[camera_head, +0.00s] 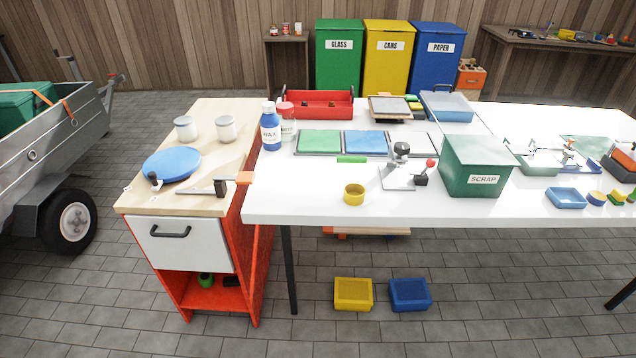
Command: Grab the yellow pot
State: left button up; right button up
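A small round yellow pot (354,195) stands upright near the front edge of the white table (310,210), left of centre. Its open top faces up, and nothing stands directly around it. Neither of my grippers shows in the head view.
Behind the pot lie a green block (351,159) and a grey device with a red knob (400,172). A green SCRAP bin (474,168) stands to the right. A wooden-topped cabinet (150,201) adjoins on the left, with a clamp (215,189). A yellow box (353,294) sits on the floor.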

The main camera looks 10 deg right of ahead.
aim_at(354, 193)
jog(key=u, duration=0.05)
jog(key=i, duration=1.05)
jog(key=z, duration=0.45)
